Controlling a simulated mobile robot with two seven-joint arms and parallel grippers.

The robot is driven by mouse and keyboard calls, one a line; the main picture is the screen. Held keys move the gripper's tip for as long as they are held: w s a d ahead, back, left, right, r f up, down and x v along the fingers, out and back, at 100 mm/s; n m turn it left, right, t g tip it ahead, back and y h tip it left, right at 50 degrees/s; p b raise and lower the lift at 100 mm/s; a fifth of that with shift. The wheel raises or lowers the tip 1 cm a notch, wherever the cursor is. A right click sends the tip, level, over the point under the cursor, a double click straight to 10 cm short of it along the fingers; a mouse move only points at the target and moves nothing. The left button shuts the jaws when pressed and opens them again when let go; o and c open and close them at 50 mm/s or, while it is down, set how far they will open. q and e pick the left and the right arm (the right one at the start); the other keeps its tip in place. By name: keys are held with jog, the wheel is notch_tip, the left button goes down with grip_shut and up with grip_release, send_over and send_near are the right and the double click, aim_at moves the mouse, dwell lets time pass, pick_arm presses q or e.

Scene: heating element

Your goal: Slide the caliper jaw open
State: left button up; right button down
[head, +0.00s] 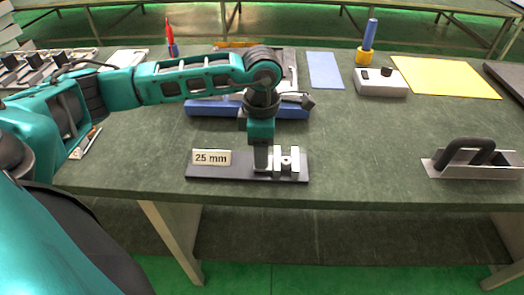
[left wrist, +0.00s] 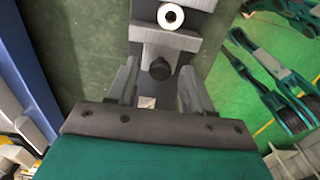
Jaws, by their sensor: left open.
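The caliper (head: 235,171) lies near the front edge of the table as a dark base plate with a white "25 mm" label (head: 211,157) on its left. Pale metal jaw blocks (head: 291,164) stand on its right part. My left gripper (head: 262,167) points down over the plate, just left of these blocks, and partly hides them. In the left wrist view my left gripper (left wrist: 158,88) is open, its fingers on either side of a dark round knob (left wrist: 160,69) on a grey jaw block (left wrist: 165,42). I cannot tell whether the fingers touch it. A white ring (left wrist: 171,16) shows beyond.
A long blue block (head: 212,108) lies behind the caliper. A metal plate with a black handle (head: 468,152) stands at the right. A white box (head: 381,88), a yellow sheet (head: 445,77) and a blue sheet (head: 325,71) lie at the back. The table between caliper and handle is clear.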

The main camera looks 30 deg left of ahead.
pick_arm(q)
jog(key=shift+f, duration=0.7)
jog(key=shift+c, duration=0.5)
grip_shut()
